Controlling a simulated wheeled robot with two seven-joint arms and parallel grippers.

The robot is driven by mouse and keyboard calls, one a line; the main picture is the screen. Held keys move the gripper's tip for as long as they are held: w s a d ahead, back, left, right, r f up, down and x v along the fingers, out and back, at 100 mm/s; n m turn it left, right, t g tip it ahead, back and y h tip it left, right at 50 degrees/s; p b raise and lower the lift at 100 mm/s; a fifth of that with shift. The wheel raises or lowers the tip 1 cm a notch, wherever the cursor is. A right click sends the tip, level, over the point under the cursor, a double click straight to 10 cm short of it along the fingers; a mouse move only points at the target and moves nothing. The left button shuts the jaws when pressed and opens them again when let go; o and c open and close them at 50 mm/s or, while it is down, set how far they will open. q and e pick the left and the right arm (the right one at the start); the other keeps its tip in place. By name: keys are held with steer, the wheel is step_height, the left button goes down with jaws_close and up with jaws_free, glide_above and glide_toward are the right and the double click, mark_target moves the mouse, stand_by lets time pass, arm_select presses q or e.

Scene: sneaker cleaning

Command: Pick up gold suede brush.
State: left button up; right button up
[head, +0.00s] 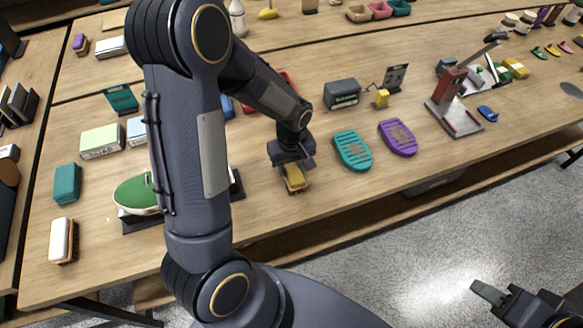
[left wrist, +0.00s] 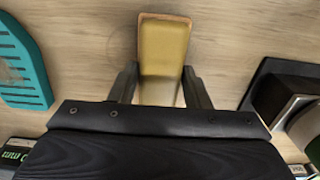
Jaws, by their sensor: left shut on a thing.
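The gold suede brush (head: 295,178) is at the tip of my left gripper (head: 292,163) in the head view, over the wooden table near its front edge. In the left wrist view the gold brush (left wrist: 164,52) has a brown rim and lies between the two dark fingers of my left gripper (left wrist: 160,88), which is shut on it. I cannot tell whether the brush touches the table. My right gripper (head: 492,298) shows at the bottom right of the head view, away from the table over the floor. Its finger opening is unclear.
A teal ridged sole (head: 352,151) and a purple one (head: 398,138) lie right of the left gripper. A green shoe (head: 137,195) stands on a dark stand to the left. A red and grey device (head: 450,100) stands further right. My left arm hides part of the table.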

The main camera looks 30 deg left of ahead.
arm_select(q)
steer(key=shift+r, duration=0.4)
steer(key=s+a+r, duration=0.2)
steer(key=s+r, duration=0.4)
steer(key=s+a+r+b, duration=0.1)
steer(key=s+a+r, duration=0.1)
steer(key=s+r, duration=0.4)
steer(key=shift+s+a, duration=0.35)
steer(key=shift+s, duration=0.25)
